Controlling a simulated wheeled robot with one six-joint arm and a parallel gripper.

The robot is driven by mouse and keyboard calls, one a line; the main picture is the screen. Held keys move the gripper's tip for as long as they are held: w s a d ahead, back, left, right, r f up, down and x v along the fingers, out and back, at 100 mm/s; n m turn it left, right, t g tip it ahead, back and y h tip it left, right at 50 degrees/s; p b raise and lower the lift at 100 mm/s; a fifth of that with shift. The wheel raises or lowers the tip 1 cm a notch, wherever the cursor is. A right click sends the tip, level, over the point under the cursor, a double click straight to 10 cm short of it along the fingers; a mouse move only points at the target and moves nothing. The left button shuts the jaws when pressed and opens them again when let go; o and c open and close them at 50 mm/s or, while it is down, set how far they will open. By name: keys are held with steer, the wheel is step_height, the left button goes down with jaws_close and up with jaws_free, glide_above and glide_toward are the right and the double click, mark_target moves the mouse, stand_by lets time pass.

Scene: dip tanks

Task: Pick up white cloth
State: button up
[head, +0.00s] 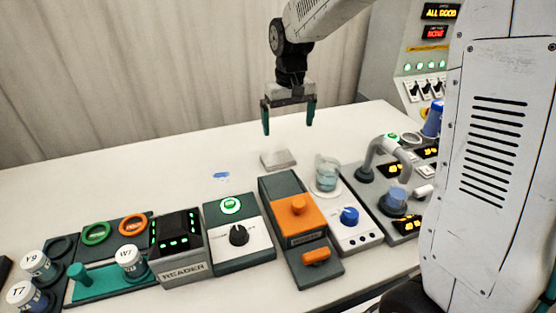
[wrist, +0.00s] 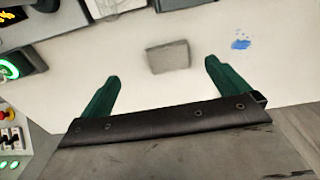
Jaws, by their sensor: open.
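The white cloth (head: 278,159) looks like a small pale grey-white folded block lying flat on the white table. It also shows in the wrist view (wrist: 168,57), between the two green fingers and a little beyond their tips. My gripper (head: 289,130) hangs above and slightly behind the cloth in the head view, pointing down, with its green fingers wide apart. In the wrist view my gripper (wrist: 162,70) is open and empty. The cloth is fully visible and apart from the fingers.
A blue spill (head: 221,176) lies on the table left of the cloth. A glass beaker (head: 327,174) stands close on its right. The orange-topped device (head: 298,205) and the dial box (head: 238,237) are in front. A curved grey tap (head: 384,150) is farther right. The table's left back is clear.

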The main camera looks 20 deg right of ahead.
glide_above(276, 154)
steer(key=f, duration=0.6)
steer(key=shift+s+d+f, duration=0.15)
steer(key=shift+s, duration=0.1)
steer(key=f, duration=0.8)
steer(key=shift+w, duration=0.25)
steer(key=shift+r, duration=0.1)
steer(key=c, duration=0.7)
